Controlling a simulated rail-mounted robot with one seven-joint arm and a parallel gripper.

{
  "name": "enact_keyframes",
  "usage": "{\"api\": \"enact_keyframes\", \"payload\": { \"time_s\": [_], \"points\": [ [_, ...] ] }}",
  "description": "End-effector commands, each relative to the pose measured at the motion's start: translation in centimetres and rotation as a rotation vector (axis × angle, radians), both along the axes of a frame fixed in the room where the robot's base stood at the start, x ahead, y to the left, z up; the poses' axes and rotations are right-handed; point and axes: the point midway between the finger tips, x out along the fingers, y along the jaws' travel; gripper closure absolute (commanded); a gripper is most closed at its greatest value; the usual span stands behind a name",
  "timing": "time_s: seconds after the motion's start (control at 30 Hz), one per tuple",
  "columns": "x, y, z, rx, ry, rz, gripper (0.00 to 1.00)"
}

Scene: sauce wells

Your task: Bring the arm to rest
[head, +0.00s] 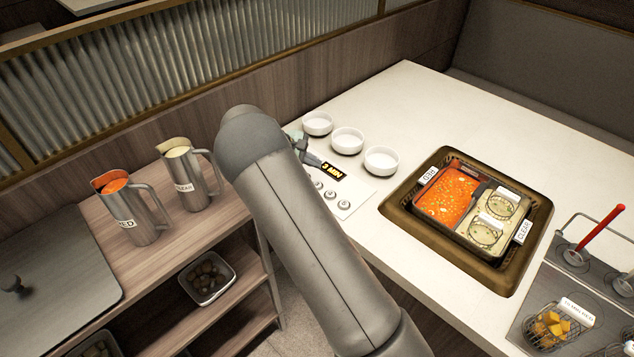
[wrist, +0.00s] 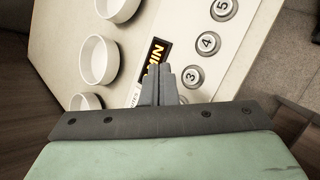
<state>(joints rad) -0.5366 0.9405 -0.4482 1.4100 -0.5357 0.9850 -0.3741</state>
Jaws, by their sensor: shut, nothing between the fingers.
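My gripper (wrist: 160,72) shows in the wrist view with its two dark fingers together and nothing between them. It is over the white timer panel (wrist: 217,42), close to the lit display reading MIN (wrist: 153,55) and beside the numbered buttons. In the head view my grey arm reaches across the middle, and the gripper is partly hidden behind it. The display there reads 3 MIN (head: 332,171). I cannot tell whether the fingertips touch the panel.
White bowls (head: 347,140) stand in a row behind the panel. A two-part pot (head: 416,210) with red and clear broth sits in the table at right. Two metal pitchers (head: 143,230) stand on the wooden shelf at left. A rack with a red-handled tool (head: 602,226) is at far right.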

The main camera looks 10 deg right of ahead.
Motion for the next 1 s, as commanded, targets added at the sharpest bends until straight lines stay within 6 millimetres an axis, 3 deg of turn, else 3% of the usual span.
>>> {"api": "enact_keyframes", "payload": {
  "time_s": [0.3,0.47,0.67,0.83,1.0],
  "points": [
    [-0.2,-0.2,0.3,0.008,-0.003,-0.009,1.00],
    [-3.5,-1.8,3.0,0.132,-0.029,-0.130,1.00],
    [-12.2,-3.3,8.0,0.383,-0.084,-0.366,1.00],
    [-20.9,-3.0,11.7,0.571,-0.137,-0.548,1.00],
    [-29.9,-2.0,13.7,0.712,-0.193,-0.701,1.00]
  ]
}}
